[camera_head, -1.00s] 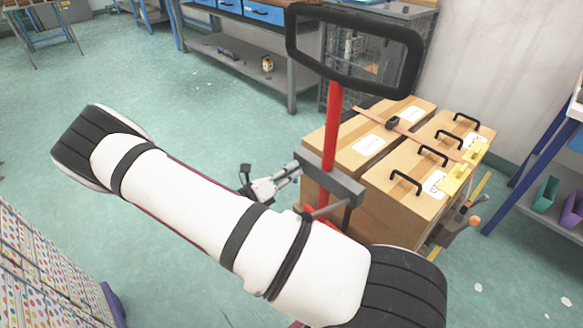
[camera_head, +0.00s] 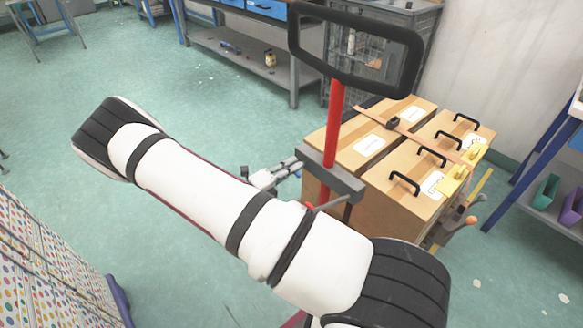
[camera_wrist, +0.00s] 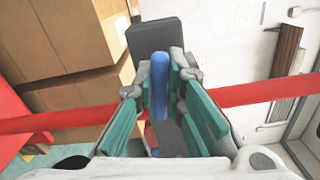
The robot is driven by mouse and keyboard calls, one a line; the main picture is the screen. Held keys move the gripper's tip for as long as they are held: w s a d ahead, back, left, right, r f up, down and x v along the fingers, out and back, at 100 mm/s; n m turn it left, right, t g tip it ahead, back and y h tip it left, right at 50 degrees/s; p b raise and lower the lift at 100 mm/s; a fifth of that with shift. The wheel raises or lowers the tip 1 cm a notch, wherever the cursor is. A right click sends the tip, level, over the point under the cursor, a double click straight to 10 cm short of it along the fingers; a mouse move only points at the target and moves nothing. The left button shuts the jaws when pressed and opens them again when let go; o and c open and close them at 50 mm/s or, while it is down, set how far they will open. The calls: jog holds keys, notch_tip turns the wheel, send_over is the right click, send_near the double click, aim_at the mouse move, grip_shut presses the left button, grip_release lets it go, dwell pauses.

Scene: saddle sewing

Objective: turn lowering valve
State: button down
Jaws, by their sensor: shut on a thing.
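The lowering valve shows as a blue handle (camera_wrist: 160,82) in the middle of the wrist view, in front of a dark grey block (camera_wrist: 155,38). My gripper (camera_wrist: 161,90) has its teal-padded fingers on both sides of this handle and is shut on it. In the head view my gripper (camera_head: 286,172) is beside the red post (camera_head: 329,145) of the hand truck, at its grey crossbar (camera_head: 332,176). My arm hides part of the truck's lower end there, and the valve is hardly visible.
Strapped cardboard boxes (camera_head: 372,143) with black handles stand right behind the post. The truck's black loop handle (camera_head: 292,45) rises above. A grey workbench (camera_head: 293,85) is at the back and a blue-framed shelf (camera_head: 530,160) at the right. The floor at left is open.

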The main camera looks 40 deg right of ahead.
dwell(0.4)
jog(key=c, duration=1.6)
grip_release()
jog(key=shift+c, duration=0.2)
jog(key=shift+a, duration=0.15)
jog(key=a, duration=1.1)
jog(key=shift+s+a, duration=0.2)
jog(key=shift+a, duration=0.2)
